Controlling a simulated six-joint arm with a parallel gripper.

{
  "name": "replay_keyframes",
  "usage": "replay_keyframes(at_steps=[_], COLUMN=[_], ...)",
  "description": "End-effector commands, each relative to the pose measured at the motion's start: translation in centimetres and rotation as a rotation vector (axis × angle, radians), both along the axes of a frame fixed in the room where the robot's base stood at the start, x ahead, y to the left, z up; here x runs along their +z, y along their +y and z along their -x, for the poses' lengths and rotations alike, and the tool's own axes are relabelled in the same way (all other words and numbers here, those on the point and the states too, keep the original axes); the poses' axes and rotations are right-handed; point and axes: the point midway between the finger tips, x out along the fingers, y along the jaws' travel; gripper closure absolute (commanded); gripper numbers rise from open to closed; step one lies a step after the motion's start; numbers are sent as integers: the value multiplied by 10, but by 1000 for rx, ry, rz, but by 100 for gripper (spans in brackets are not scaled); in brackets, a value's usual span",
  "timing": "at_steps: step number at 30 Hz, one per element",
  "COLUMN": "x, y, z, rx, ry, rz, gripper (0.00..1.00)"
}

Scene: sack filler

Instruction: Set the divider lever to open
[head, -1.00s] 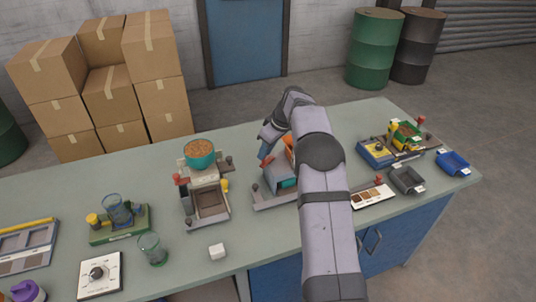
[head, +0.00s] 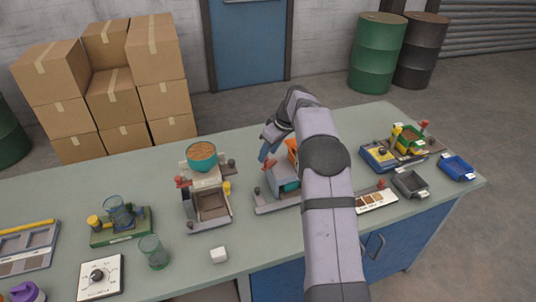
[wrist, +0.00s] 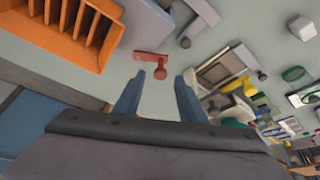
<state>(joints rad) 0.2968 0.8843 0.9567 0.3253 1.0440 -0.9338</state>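In the head view my gripper (head: 266,150) is above the blue and grey station (head: 283,175) with an orange part (head: 292,148), and my arm covers much of this station.
Trays (head: 457,167) are at the right.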

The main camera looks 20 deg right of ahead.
Motion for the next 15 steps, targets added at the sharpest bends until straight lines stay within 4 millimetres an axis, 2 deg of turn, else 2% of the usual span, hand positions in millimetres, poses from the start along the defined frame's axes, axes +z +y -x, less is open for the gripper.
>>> replay_keyframes(at_steps=[9,15], x=[39,53], y=[-9,-11], z=[14,19], rx=[-1,-2], ry=[-3,-2], rz=[1,1], gripper=[63,63])
